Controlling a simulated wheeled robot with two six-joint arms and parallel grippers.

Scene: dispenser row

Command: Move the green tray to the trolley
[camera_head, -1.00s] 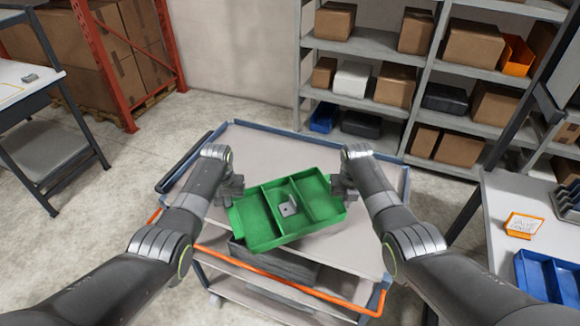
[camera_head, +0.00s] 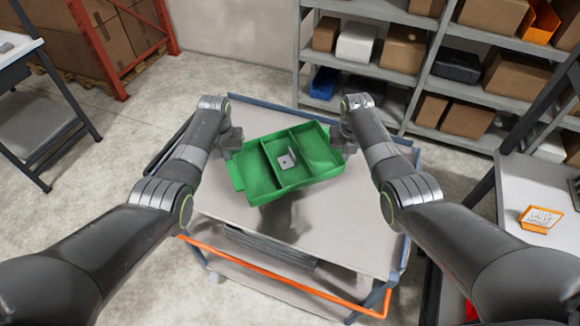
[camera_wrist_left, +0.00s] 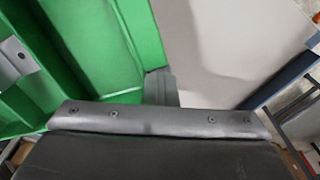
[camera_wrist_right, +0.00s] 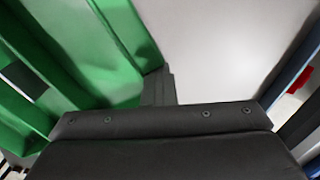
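The green tray (camera_head: 264,183) has several compartments and hangs a little above the top of the trolley (camera_head: 330,240), with a shadow beneath it. A small grey metal part (camera_head: 287,161) lies in its middle compartment. My left gripper (camera_head: 232,147) is at the tray's left end and my right gripper (camera_head: 340,140) at its right end. Both appear shut on the tray's end walls. In the left wrist view the tray (camera_wrist_left: 105,45) is beside a fingertip; the right wrist view also shows the tray (camera_wrist_right: 80,50) at a finger. The far fingers are hidden.
The trolley has a blue rim and an orange handle (camera_head: 285,284) on the near side. Grey shelving (camera_head: 420,80) with boxes stands behind it. The trolley top around the tray looks clear.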

